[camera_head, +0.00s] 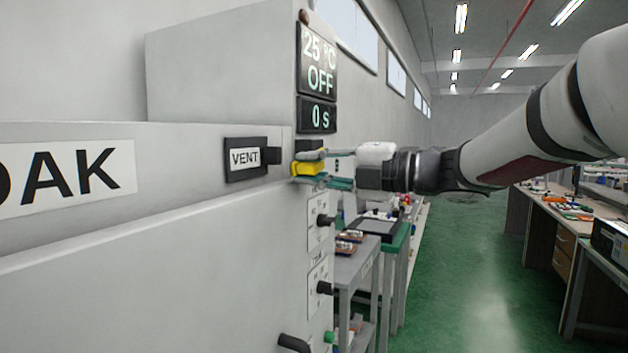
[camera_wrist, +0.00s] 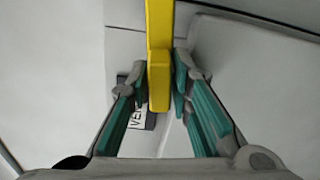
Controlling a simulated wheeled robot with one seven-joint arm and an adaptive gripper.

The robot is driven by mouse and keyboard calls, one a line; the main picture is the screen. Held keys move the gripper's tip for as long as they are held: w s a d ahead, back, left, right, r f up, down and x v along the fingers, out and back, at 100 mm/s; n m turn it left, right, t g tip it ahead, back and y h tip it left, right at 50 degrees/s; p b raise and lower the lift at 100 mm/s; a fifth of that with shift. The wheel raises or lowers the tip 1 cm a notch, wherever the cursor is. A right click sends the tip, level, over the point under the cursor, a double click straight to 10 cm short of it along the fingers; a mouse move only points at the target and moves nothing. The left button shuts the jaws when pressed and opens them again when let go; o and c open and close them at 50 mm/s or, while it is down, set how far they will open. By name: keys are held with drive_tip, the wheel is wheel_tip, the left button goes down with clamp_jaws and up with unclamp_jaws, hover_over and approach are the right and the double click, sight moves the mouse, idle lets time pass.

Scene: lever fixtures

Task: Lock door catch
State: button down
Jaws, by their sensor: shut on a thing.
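The yellow door catch (camera_head: 308,168) is on the grey cabinet's front edge, to the right of the VENT label, in the head view. In the wrist view the yellow catch (camera_wrist: 159,40) runs down from the top edge and ends between the fingers. My gripper (camera_head: 318,168) reaches it from the right and is shut on it. In the wrist view the teal-padded fingers of my gripper (camera_wrist: 165,90) lie on either side of the catch's end. How the catch meets its mount is hidden behind the fingers in the head view.
The VENT label (camera_head: 245,158) sits on a black block just left of the catch. Displays (camera_head: 317,65) reading 25 °C, OFF and 0 s are above. Black knobs (camera_head: 325,220) stick out below. A grey cart (camera_head: 365,255) stands beyond; the green floor is open at right.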

sight(300, 191)
drive_tip(key=f+n+b, duration=0.1)
drive_tip(key=b, duration=0.2)
drive_tip(key=w+f+n+b, duration=0.1)
drive_tip(key=f+n+b, duration=0.1)
drive_tip(key=b, duration=0.1)
drive_tip(key=f+n+b, duration=0.1)
drive_tip(key=n+b, duration=0.1)
drive_tip(key=shift+w+d+f+b, duration=0.2)
drive_tip(key=shift+w+d+b, duration=0.1)
drive_tip(key=shift+b, duration=0.1)
drive_tip(key=shift+w+d+f+n+b, duration=0.1)
drive_tip(key=shift+w+f+n+b, duration=0.15)
drive_tip(key=shift+n+b, duration=0.55)
drive_tip(key=c, duration=1.6)
unclamp_jaws()
drive_tip(key=shift+w, duration=0.1)
drive_tip(key=shift+o, duration=0.2)
drive_tip(key=v, duration=1.2)
